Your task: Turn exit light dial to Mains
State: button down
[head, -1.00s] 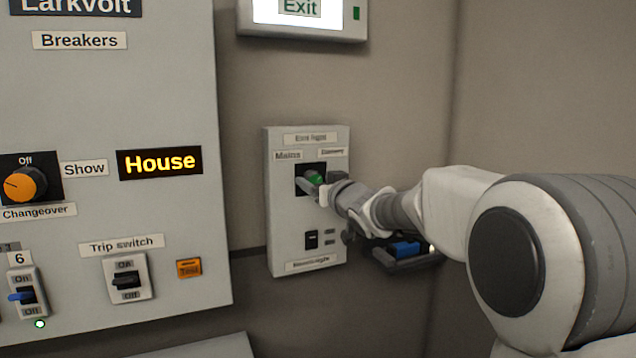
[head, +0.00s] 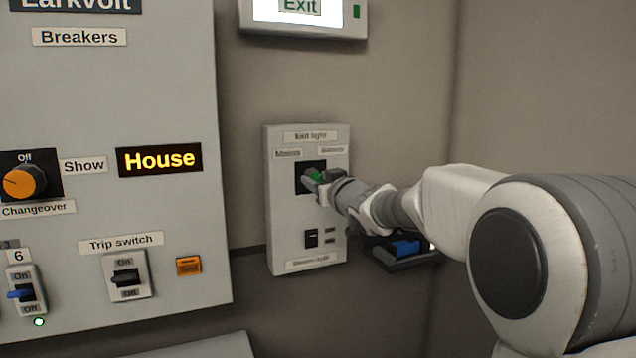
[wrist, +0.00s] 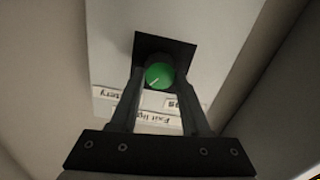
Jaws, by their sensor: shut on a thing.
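The exit light panel (head: 283,235) is a pale box on the wall, with a Mains label (head: 287,153) at upper left and a Battery label (head: 332,149) at upper right. Its green dial (head: 315,176) sits on a black square and is partly hidden by my gripper (head: 317,179). In the wrist view my gripper (wrist: 160,77) has one finger on each side of the green dial (wrist: 158,75) and is shut on it. That view is upside down. The dial's white line appears to slant to the lower left there, towards the Battery side.
A black switch (head: 311,238) is lower on the same panel. A lit Exit sign (head: 300,32) is above. The large breaker panel (head: 190,100) stands to the left, with an orange knob (head: 19,183) and a trip switch (head: 127,278). A dark item with a blue part (head: 405,247) is below my wrist.

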jog(key=shift+a+f+n+b, duration=0.15)
jog(key=shift+n+b, duration=1.55)
jog(key=shift+n, duration=2.4)
jog(key=shift+f+n+b, duration=0.1)
jog(key=shift+n+b, duration=1.6)
jog(key=shift+n, duration=2.4)
jog(key=shift+c, duration=1.9)
grip_release()
jog(key=shift+s, duration=0.1)
jog(key=p+v, duration=0.1)
jog(key=v, duration=1.6)
jog(key=shift+s, duration=0.15)
